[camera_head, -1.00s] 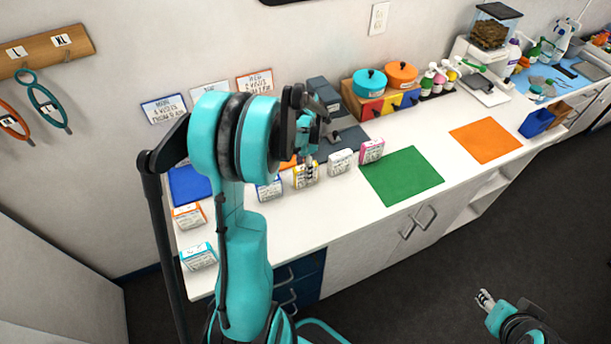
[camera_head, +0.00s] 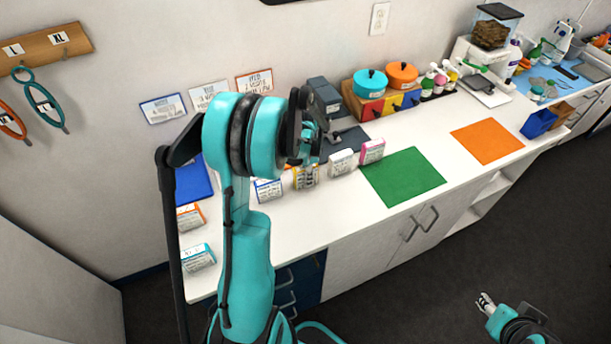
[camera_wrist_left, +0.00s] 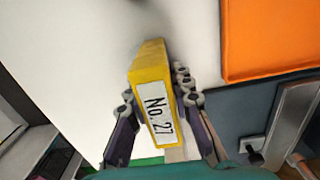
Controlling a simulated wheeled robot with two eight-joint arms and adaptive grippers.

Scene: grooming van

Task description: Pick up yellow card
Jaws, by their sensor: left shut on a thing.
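The yellow card (camera_head: 306,182) is a small upright block in the row at the front of the white counter, between a blue-edged card (camera_head: 268,190) and a white-grey card (camera_head: 341,162). My left gripper (camera_head: 308,166) comes down on it from above and is shut on it. In the left wrist view the yellow card (camera_wrist_left: 152,72) is between the two fingers, its white label reading "No 27". I cannot tell whether its base touches the counter. My right gripper (camera_head: 484,301) is low at the right, away from the counter; its finger gap is too small to judge.
A pink-edged card (camera_head: 372,151) stands right of the row. A green mat (camera_head: 403,177) and an orange mat (camera_head: 487,141) lie clear to the right. Orange-edged (camera_head: 190,217) and teal-edged (camera_head: 198,257) cards stand at the left end.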

